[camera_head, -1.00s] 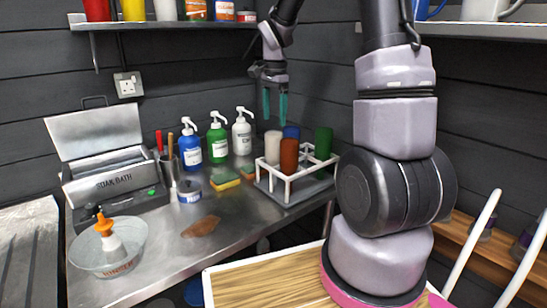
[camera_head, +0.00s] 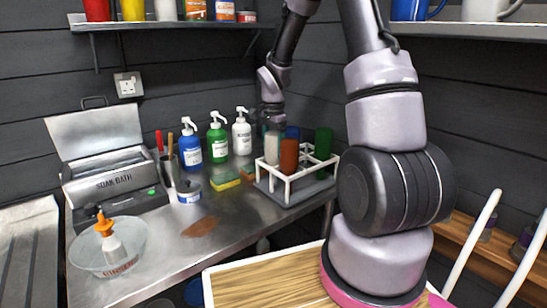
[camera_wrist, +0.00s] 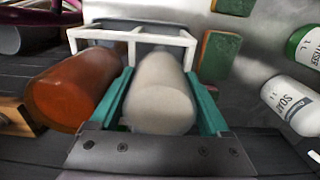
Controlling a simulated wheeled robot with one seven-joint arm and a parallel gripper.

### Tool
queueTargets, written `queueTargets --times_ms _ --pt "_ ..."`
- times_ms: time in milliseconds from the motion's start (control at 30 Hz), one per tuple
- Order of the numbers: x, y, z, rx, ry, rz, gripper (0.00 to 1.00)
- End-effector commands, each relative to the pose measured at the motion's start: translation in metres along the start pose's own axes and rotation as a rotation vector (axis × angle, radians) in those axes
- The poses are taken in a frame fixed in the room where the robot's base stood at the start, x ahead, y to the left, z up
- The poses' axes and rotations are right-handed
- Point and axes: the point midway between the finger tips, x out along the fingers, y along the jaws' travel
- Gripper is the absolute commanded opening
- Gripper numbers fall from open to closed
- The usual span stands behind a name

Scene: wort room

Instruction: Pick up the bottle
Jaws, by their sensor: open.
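My gripper (camera_wrist: 160,103) is open, with its teal fingers on either side of a whitish cylinder, perhaps the bottle, (camera_wrist: 160,88) in the wrist view. Whether the fingers touch it I cannot tell. In the head view the whitish cylinder (camera_head: 272,147) stands in a white-framed rack (camera_head: 287,185), with my gripper (camera_head: 273,122) right above it and its fingers mostly hidden. A brown cylinder (camera_head: 289,157) stands close beside it, and also shows left of my fingers in the wrist view (camera_wrist: 70,92).
A green cylinder (camera_head: 323,142) and a blue one (camera_head: 292,132) share the rack. Pump bottles (camera_head: 218,135) stand at the back wall. Sponges (camera_head: 225,181) lie left of the rack. A bowl (camera_head: 108,265) at left holds an orange-capped bottle (camera_head: 113,247).

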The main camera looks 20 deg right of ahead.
Motion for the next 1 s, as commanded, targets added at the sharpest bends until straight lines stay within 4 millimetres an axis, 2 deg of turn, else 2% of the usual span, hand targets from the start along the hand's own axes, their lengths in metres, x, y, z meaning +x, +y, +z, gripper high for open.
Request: queueTargets --times_ms 233,267,400,467,767,1000 --pt "0.003 0.0 0.0 -0.001 0.0 -0.001 0.81" --pt "0.003 0.0 0.0 -0.001 0.0 -0.001 0.77" --pt "0.003 0.0 0.0 -0.001 0.0 -0.001 0.23" --pt "0.002 0.0 0.0 -0.001 0.001 -0.001 0.02" --pt "0.0 -0.001 0.0 0.0 0.001 -0.002 0.02" --pt "-0.024 -0.001 -0.001 0.0 0.003 -0.006 0.02"
